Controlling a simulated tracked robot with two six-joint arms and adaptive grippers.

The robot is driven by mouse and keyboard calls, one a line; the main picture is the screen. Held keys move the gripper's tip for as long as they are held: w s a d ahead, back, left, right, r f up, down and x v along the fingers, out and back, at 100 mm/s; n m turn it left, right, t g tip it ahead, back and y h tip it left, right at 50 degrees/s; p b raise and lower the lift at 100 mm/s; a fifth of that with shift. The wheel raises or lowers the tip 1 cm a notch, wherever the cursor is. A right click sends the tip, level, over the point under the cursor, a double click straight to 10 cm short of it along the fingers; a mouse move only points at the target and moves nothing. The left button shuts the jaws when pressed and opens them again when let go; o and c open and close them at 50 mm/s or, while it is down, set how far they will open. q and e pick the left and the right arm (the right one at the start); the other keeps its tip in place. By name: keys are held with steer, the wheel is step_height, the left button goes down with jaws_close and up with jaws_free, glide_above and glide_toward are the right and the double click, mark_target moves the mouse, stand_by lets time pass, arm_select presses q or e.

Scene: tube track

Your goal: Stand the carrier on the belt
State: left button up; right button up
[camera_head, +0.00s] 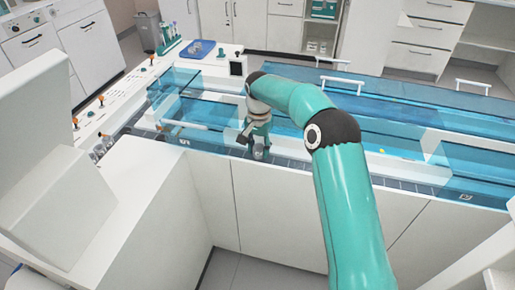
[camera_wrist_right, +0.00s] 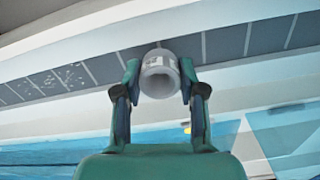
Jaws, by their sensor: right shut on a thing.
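The belt (camera_wrist_right: 70,78) is a dark grey segmented strip that runs behind the carrier. Whether the carrier touches the belt, I cannot tell. In the head view my right gripper (camera_head: 254,148) is low over the front side of the track, beside the belt (camera_head: 290,162). The carrier is hard to make out there. My left gripper is out of view.
Blue transparent covers (camera_head: 405,135) with white handles (camera_head: 342,80) lie behind and beside the belt. A blue tray (camera_head: 197,49) and a rack of bottles (camera_head: 167,38) stand at the back left. A white cabinet front (camera_head: 208,195) drops below the belt.

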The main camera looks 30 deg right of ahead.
steer(key=shift+f, duration=0.6)
stand_by(0.9)
steer(key=o, duration=0.9)
step_height(320, 180, up, 12)
steer(key=shift+f, duration=0.1)
stand_by(0.5)
stand_by(0.7)
